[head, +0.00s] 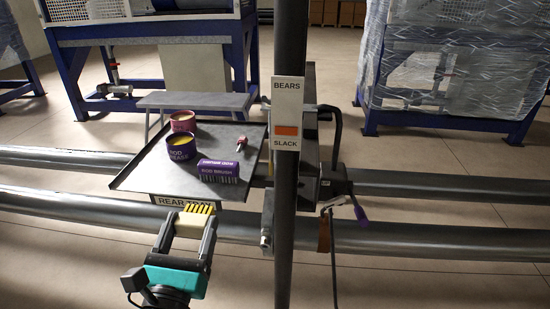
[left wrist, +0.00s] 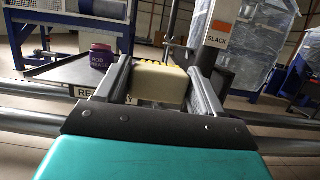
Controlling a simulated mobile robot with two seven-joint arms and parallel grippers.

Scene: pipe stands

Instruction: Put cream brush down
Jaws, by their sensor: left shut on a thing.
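The cream brush (head: 192,218) with yellow bristles is between the fingers of my left gripper (head: 191,226), just in front of the tray's near edge. My left gripper is shut on it. In the left wrist view the brush (left wrist: 158,84) sits between the two fingers (left wrist: 156,92), bristles toward the top. The dark tray (head: 150,178) has a raised rim and a label reading "REAR" (head: 171,201), partly hidden by the brush. My right gripper is in neither view.
On the tray are a purple rod brush (head: 218,171), a purple grease tub (head: 181,148), a maroon tub (head: 183,121) and a small red-handled tool (head: 241,142). A vertical post (head: 288,220) with a "BEARS/SLACK" sign (head: 287,113) stands right of the tray. Long pipes (head: 420,240) run across.

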